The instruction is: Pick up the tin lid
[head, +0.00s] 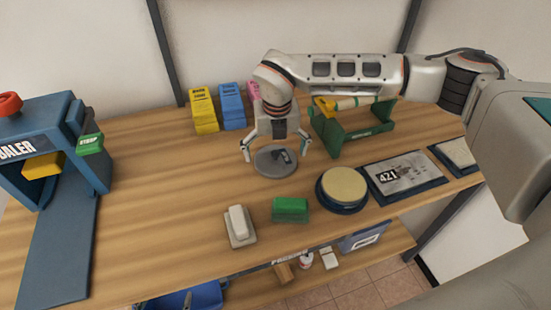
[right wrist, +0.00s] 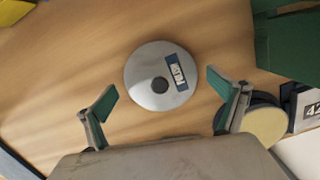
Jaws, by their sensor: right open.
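The tin lid (head: 275,161) is a round grey disc lying flat on the wooden table, in the middle of the head view. In the right wrist view the lid (right wrist: 157,88) shows a dark round knob at its centre and a blue-and-white label. My right gripper (head: 276,150) points down over the lid, with its fingers spread to either side. In the right wrist view my right gripper (right wrist: 160,92) is open and empty, its green-padded fingers apart from the lid. My left gripper is not in view.
A green rack (head: 350,133) stands close right of the lid. A round cream-topped tin (head: 342,187), a green block (head: 290,209) and a white block (head: 238,223) sit nearer the front. Yellow (head: 204,112) and blue (head: 232,107) boxes stand behind. A blue sealer machine (head: 60,150) is at left.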

